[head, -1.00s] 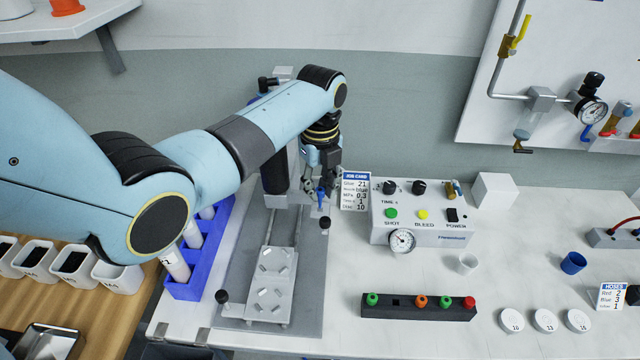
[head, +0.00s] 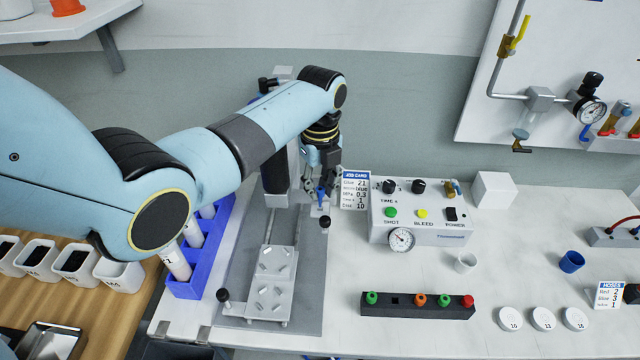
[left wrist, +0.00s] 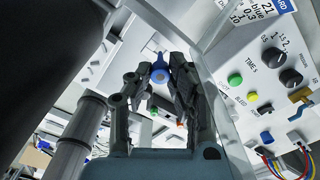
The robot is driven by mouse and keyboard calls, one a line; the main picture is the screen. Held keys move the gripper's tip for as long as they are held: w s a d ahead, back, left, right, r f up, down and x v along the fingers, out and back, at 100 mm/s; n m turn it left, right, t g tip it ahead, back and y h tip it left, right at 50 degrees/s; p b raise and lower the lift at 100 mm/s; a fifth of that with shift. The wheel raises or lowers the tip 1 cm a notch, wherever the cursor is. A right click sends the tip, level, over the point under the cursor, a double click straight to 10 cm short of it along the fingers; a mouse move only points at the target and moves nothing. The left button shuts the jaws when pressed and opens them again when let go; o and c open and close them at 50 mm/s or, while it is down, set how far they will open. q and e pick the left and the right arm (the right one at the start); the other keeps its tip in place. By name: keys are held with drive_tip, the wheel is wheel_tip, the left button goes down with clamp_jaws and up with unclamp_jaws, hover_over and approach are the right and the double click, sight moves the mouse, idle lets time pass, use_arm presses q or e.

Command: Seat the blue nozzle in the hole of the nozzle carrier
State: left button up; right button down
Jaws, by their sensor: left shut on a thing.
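My left gripper (head: 322,186) is shut on the blue nozzle (head: 321,198), beside the gantry column. The nozzle hangs roughly upright, tip down, over a small light block (head: 317,211) that looks like the nozzle carrier. In the head view I cannot tell whether the tip touches it or is in its hole. In the left wrist view the blue nozzle (left wrist: 160,73) sits between the fingertips of the left gripper (left wrist: 162,80), with its round end toward the camera. The hole is not clearly visible there. My right gripper is not in view.
The gantry plate (head: 278,264) stands in front of the column, with a black knob (head: 325,221) close by the nozzle. The job card (head: 355,190) and control box (head: 421,222) are just right. A dark rack (head: 447,308) holds green, orange and red nozzles.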

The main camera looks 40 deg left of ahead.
sight(321, 190)
use_arm(q)
drive_tip(key=shift+f, duration=0.25)
drive_tip(key=shift+f, duration=0.15)
drive_tip(key=o, duration=0.8)
wheel_tip(321, 190, up, 12)
drive_tip(key=shift+d+r, duration=0.1)
idle(0.7)
